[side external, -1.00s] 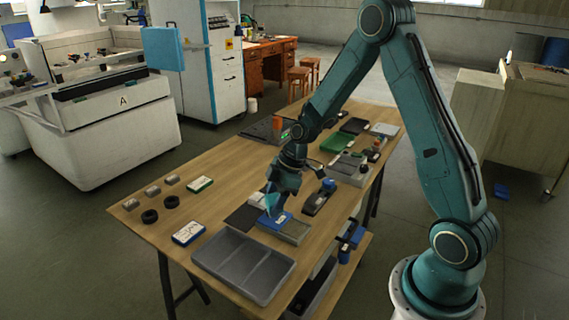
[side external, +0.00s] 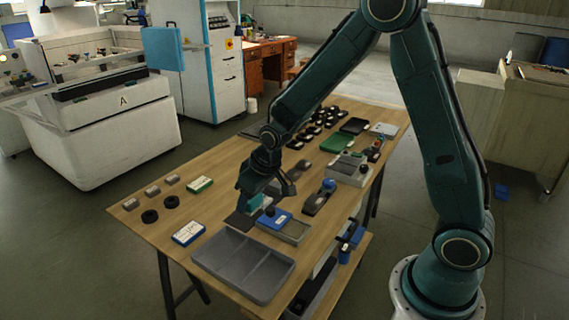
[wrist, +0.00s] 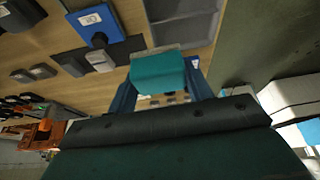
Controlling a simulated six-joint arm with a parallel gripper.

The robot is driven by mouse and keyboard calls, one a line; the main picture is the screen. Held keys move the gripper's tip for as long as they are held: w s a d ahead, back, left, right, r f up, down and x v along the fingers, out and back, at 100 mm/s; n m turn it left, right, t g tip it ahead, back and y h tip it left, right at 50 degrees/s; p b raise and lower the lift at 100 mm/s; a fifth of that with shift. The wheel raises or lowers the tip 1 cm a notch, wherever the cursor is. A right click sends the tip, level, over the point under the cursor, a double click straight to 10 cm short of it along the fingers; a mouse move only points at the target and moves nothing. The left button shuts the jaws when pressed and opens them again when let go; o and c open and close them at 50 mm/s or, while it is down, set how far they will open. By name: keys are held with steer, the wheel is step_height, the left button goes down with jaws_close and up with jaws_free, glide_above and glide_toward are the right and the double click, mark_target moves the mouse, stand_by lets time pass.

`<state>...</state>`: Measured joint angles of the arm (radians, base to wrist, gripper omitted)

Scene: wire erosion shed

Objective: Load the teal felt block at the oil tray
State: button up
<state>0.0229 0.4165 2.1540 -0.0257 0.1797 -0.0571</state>
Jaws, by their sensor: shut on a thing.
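My gripper (side external: 258,196) is shut on the teal felt block (side external: 254,203), which shows below the jaws in the side view. In the wrist view the teal block (wrist: 158,75) sits between the two blue fingers (wrist: 158,92). The block is held above the table beside a blue and grey shallow tray (side external: 294,231) with a black knob. A larger grey compartmented tray (side external: 237,262) lies at the table's front. I cannot tell which of these two is the oil tray. A dark flat mat (side external: 238,220) lies just below the gripper, partly hidden.
A white and blue box (side external: 188,233), a green and white box (side external: 199,185), black rings (side external: 150,216) and small grey blocks stand on the left. Many small black parts cover the back.

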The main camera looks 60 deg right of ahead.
steer(key=shift+w+a+r, duration=0.1)
steer(key=shift+a+r, duration=0.05)
steer(key=shift+a, duration=0.05)
glide_above(291, 227)
step_height(291, 227, down, 6)
steer(key=f, duration=0.1)
steer(key=shift+s, duration=0.7)
steer(key=shift+f, duration=2.9)
steer(key=shift+f, duration=0.65)
stand_by(0.5)
